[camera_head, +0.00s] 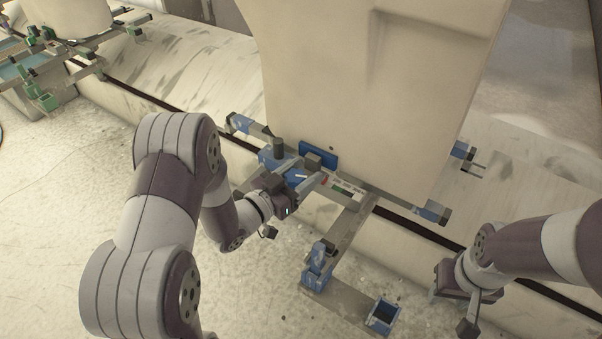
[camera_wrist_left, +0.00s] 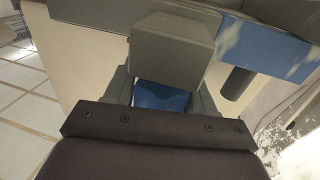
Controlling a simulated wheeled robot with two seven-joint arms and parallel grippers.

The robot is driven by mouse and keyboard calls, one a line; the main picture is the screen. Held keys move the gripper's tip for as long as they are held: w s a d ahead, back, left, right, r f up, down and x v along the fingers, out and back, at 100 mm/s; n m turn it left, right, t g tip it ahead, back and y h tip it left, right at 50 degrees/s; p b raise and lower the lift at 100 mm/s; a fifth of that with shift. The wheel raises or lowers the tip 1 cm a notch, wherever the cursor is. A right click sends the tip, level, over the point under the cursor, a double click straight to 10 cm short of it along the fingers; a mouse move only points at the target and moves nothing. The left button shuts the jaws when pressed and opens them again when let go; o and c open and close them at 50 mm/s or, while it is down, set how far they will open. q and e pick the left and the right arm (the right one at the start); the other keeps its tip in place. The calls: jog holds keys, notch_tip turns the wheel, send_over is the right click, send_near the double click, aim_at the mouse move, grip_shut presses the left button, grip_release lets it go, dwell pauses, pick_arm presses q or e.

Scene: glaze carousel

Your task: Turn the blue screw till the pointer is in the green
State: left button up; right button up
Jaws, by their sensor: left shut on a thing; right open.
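My left gripper (camera_head: 303,174) is at the blue-and-grey clamp on the fixture arm, its two fingers closed around the blue screw. In the left wrist view the blue screw (camera_wrist_left: 162,97) shows between the fingers, partly hidden below a grey block (camera_wrist_left: 165,45). In the head view the gripper mostly hides the screw. A small scale plate (camera_head: 347,190) with red, pale and green patches lies just right of the gripper. The pointer's exact place on it is too small to tell. My right gripper (camera_head: 452,308) is open and empty at the lower right, apart from the fixture.
A large beige panel (camera_head: 370,90) stands behind the clamp, with a blue plate (camera_head: 325,156) at its lower edge. A blue fixture part (camera_head: 318,262) and an open blue socket (camera_head: 383,316) are in front. Another green-clamped fixture (camera_head: 45,100) stands far left.

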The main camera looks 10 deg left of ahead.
pick_arm(q)
jog(key=shift+m+g+h, duration=0.3)
jog(key=shift+m+h, duration=0.1)
jog(key=shift+h, duration=0.1)
jog(key=m+g+h+p, duration=0.1)
jog(key=g+h, duration=0.1)
jog(key=m+g+h+p, duration=0.1)
jog(key=m+g+h, duration=0.1)
jog(key=shift+s+d+r+m, duration=0.1)
jog(key=shift+s+d+m, duration=0.1)
jog(key=shift+m, duration=0.1)
jog(key=shift+s+d+m+g+h+p, duration=0.15)
jog(key=shift+m+g+h+p, duration=0.25)
jog(key=shift+m+g+h, duration=0.85)
jog(key=shift+s+m+g+h+p, duration=0.15)
jog(key=shift+m+g+h+p, duration=0.3)
jog(key=shift+m+g, duration=0.9)
jog(key=shift+n+g, duration=0.3)
jog(key=shift+g, duration=0.3)
jog(key=o, duration=1)
jog(key=shift+c, duration=0.2)
jog(key=shift+t, duration=0.3)
